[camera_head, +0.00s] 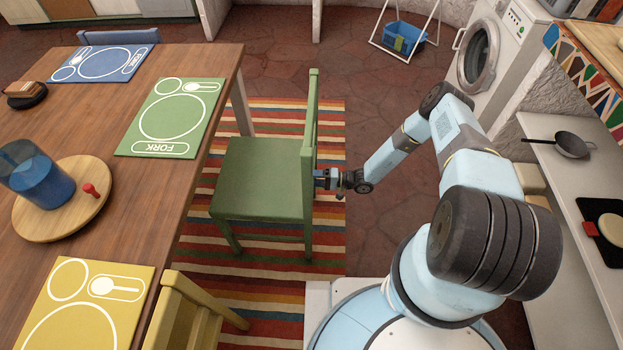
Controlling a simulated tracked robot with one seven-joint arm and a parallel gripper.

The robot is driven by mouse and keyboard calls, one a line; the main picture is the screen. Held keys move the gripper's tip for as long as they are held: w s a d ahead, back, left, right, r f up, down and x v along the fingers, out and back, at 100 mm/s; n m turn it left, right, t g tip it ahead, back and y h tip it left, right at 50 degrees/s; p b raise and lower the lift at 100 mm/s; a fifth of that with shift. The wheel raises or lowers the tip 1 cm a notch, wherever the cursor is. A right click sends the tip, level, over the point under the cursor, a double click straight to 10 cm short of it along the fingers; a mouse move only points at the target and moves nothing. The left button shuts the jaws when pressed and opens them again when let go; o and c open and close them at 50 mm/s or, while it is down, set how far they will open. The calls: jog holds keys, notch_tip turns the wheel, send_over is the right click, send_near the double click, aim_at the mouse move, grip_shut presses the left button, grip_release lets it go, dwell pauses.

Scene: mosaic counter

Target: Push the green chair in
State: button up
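The green chair (258,180) stands on the striped rug to the right of the wooden table, its seat facing the table and its backrest on the right. A gap of rug shows between the seat and the table's edge. My gripper (318,180) is at the right side of the chair's backrest, at about seat height, touching it or very close. The fingers are small and partly hidden by the backrest, so I cannot tell whether they are open or shut. The green placemat (172,118) lies on the table in front of the chair.
The wooden table (190,190) fills the left, with a blue jug (40,180) on a round board. A yellow chair (185,315) stands at the front and a blue chair (118,37) at the far end. A counter (570,210) and washing machine (490,60) are on the right.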

grip_shut()
jog(key=shift+f, duration=0.1)
dwell(0.5)
jog(key=shift+s+a, duration=0.1)
jog(key=shift+a, duration=0.15)
dwell(0.4)
